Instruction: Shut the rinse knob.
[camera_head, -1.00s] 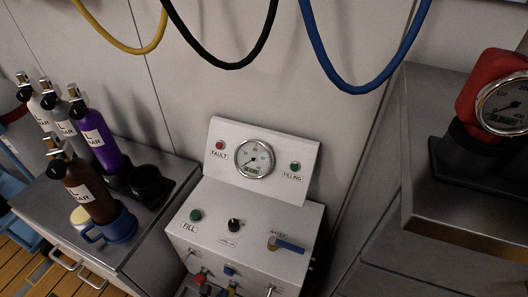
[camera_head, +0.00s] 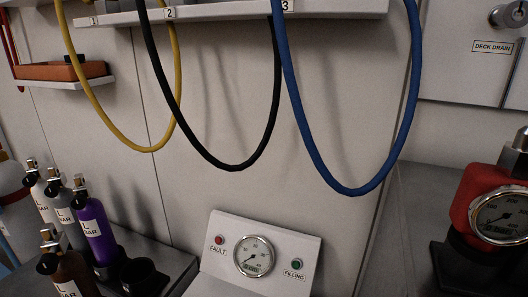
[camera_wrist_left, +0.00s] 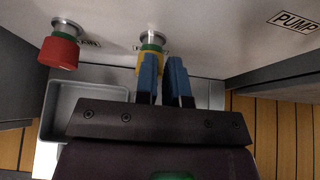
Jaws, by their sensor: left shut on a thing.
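In the left wrist view, my left gripper (camera_wrist_left: 163,82), with blue fingertips, is shut on a yellow knob (camera_wrist_left: 138,68) with a green band on a metal stem. The fingers hide much of this knob, and its label is mostly covered, so I cannot read whether it is the rinse knob. A red knob (camera_wrist_left: 59,52) with a green band sits apart to the left on the same pale face. The head view shows neither gripper, and these knobs lie below its lower edge.
A gauge panel (camera_head: 229,228) stands low in the middle. Yellow, black and blue hoses (camera_head: 330,185) hang above it. Bottles (camera_head: 92,228) stand at left, a red gauge unit (camera_head: 485,185) at right.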

